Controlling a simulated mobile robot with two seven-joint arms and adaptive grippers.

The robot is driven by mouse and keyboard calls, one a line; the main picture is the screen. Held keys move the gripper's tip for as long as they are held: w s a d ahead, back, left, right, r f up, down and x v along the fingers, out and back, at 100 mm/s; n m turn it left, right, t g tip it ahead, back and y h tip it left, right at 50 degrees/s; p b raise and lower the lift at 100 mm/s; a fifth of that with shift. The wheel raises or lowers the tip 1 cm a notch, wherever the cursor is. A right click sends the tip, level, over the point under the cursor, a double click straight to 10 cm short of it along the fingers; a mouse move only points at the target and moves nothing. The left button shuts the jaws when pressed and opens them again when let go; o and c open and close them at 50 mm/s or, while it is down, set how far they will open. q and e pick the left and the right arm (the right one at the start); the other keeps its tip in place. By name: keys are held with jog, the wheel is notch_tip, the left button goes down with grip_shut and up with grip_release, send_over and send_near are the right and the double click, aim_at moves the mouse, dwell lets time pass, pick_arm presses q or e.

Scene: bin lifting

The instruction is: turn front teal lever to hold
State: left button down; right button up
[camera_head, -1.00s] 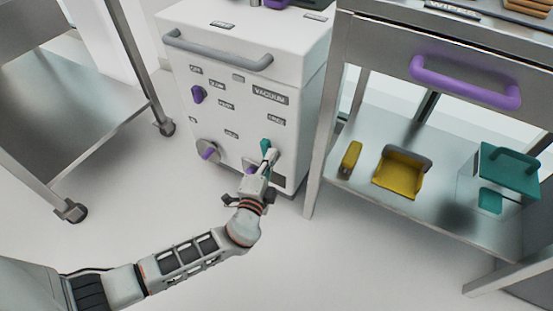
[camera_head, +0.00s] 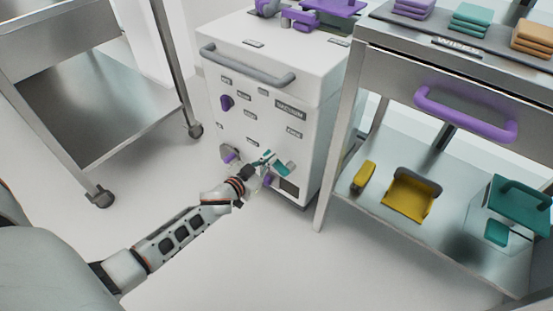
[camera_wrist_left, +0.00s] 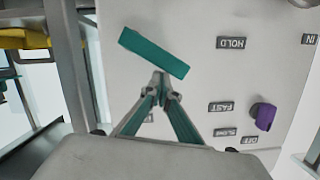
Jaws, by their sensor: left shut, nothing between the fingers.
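The teal lever (camera_head: 284,168) is on the lower front of the white cabinet (camera_head: 314,150), slanting down to the right in the head view. In the left wrist view the lever (camera_wrist_left: 153,53) is a slanted teal bar, and a HOLD label (camera_wrist_left: 232,43) is on the panel beside it. My left gripper (camera_head: 268,157) is shut and empty at the lever. In the left wrist view its fingertips (camera_wrist_left: 165,82) are close to the lever's edge; whether they touch it I cannot tell. My right gripper is not in view.
Purple controls (camera_head: 227,102) sit on the same panel, one (camera_head: 267,180) close to my left gripper. A steel cart (camera_head: 325,180) with yellow (camera_head: 408,197) and teal items (camera_head: 520,205) stands to the right. Another steel cart (camera_head: 98,192) is at left. The floor in front is clear.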

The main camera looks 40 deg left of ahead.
pick_arm(q)
jog(key=shift+a+f+n+h+p, duration=0.4)
jog(key=shift+a+f+n+p, duration=0.2)
jog(key=shift+a+f+n, duration=0.75)
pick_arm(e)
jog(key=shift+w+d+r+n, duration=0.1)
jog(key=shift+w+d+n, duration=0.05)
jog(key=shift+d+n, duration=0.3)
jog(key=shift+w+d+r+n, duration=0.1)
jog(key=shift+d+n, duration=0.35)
pick_arm(q)
jog(key=shift+f, duration=0.35)
